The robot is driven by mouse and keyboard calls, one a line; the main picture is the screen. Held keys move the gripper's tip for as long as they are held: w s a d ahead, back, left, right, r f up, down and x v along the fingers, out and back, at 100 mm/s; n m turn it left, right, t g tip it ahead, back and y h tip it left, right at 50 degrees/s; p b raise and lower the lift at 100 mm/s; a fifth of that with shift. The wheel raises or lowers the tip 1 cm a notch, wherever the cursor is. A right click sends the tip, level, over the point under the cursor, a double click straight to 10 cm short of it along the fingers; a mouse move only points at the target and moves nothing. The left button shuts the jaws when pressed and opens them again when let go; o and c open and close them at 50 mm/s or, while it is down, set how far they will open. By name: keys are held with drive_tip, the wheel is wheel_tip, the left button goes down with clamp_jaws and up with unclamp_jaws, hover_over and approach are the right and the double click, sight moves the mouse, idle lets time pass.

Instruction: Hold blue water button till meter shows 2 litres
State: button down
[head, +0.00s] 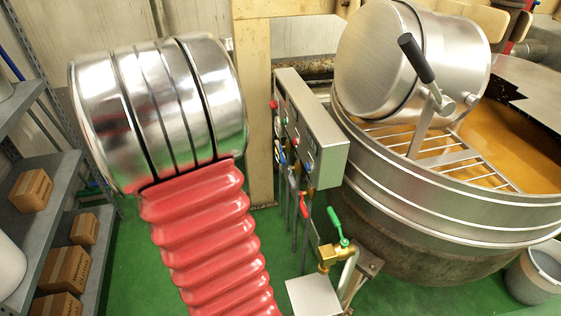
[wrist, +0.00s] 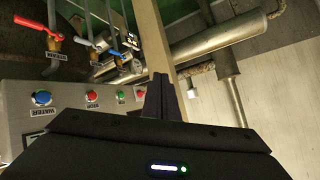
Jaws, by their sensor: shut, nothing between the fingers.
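The blue water button (wrist: 41,98) is on a grey control panel (wrist: 18,122) at the left of the wrist view. My gripper is hidden in the head view.
Beside the red button (wrist: 91,96) and green button (wrist: 120,97) are red (wrist: 38,28) and blue (wrist: 82,42) valve handles. A green-handled brass valve (head: 330,252) stands in front of the panel. The large kettle (head: 440,225) is at right, shelves with boxes (head: 30,190) at left.

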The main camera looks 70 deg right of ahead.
sight(307, 167)
drive_tip(key=s+d+f+m+g, duration=0.2)
drive_tip(key=s+g, duration=0.1)
drive_tip(key=s, duration=0.5)
drive_tip(key=s+d+f+m+g, duration=0.2)
drive_tip(key=s+d+f+g, duration=0.1)
drive_tip(key=s, duration=0.5)
drive_tip(key=shift+s+d+f+m+g, duration=0.2)
drive_tip(key=shift+d+m+g, duration=0.1)
drive_tip(key=shift+g, duration=0.3)
drive_tip(key=s+d, duration=0.4)
drive_tip(key=s, duration=0.3)
drive_tip(key=shift+s+d, duration=0.2)
drive_tip(key=shift+s, duration=0.05)
drive_tip(key=shift+s+d+r, duration=0.1)
drive_tip(key=shift+s+d, duration=0.35)
drive_tip(key=shift+s, duration=0.25)
idle(4.2)
